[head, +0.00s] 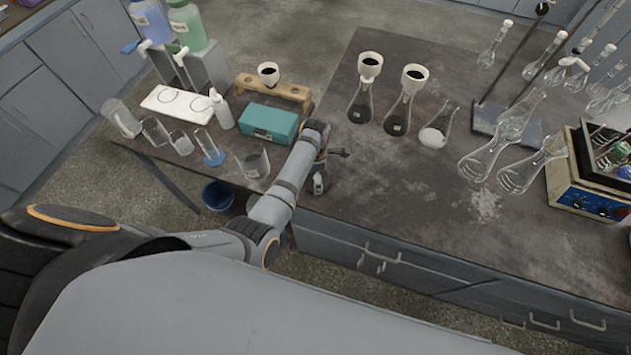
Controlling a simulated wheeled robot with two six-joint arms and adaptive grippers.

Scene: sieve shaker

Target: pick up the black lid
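I cannot make out a black lid in the head view. My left arm reaches in from the left over the front edge of the lab bench. Its gripper (331,169) is just right of the teal box (268,122), over the bench's front edge. Its two fingers look spread apart, with nothing seen between them. My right gripper is out of view.
Flasks with white funnels (414,75) stand on the dark bench (400,185). Large glass flasks, a stand and a blue-fronted device (590,203) are at the right. Beakers (154,131) and a wooden rack (290,91) are at the left. The bench's middle front is clear.

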